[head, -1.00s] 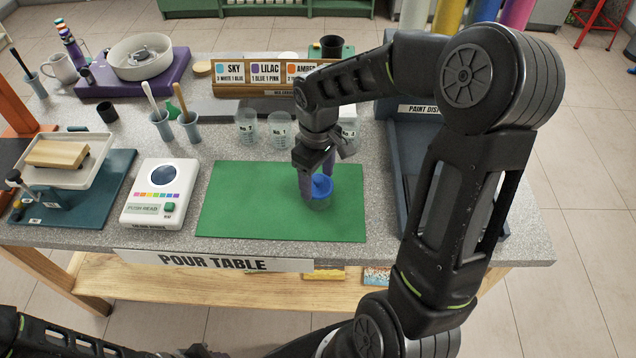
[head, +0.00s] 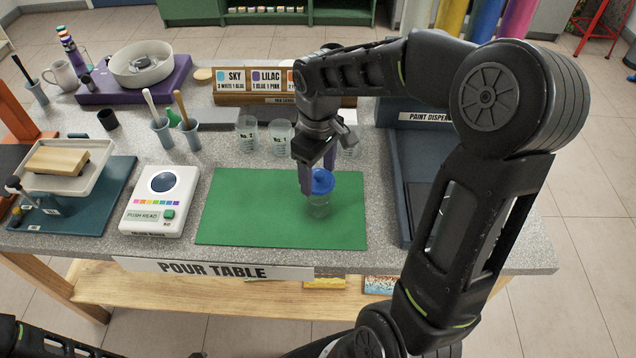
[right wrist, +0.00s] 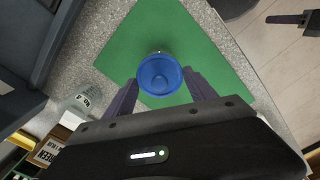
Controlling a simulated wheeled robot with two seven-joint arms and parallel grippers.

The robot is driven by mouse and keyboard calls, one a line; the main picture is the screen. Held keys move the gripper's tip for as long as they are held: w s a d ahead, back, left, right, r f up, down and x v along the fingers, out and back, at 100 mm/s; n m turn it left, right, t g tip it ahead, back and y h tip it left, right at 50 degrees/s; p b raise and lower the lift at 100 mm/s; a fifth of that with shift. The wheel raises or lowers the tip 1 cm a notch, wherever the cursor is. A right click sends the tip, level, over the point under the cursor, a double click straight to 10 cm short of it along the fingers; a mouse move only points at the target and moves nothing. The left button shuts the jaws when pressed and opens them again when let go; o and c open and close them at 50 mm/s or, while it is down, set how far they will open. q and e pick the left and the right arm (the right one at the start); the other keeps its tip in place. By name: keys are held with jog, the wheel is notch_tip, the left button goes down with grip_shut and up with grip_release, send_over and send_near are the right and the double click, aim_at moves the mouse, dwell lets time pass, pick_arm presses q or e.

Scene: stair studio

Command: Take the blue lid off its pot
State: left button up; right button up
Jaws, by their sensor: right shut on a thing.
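The blue lid (head: 321,181) is between the fingers of my right gripper (head: 318,173), which is shut on it. In the right wrist view the round lid (right wrist: 160,75) sits between both fingers and hides most of the pot.
Several clear cups (head: 247,135) stand behind the mat. A white reader (head: 160,200) is at its left, and a blue-grey paint dispenser (head: 392,170) at its right. A colour sign rack (head: 225,99) stands behind. The mat's left half is clear.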

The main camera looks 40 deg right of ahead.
aim_at(318, 173)
notch_tip(318, 173, up, 6)
jog(key=shift+f, duration=0.2)
pick_arm(q)
jog(key=shift+f, duration=0.25)
jog(key=shift+f+b, duration=0.15)
jog(key=shift+b, duration=0.15)
pick_arm(e)
jog(key=shift+f, duration=0.15)
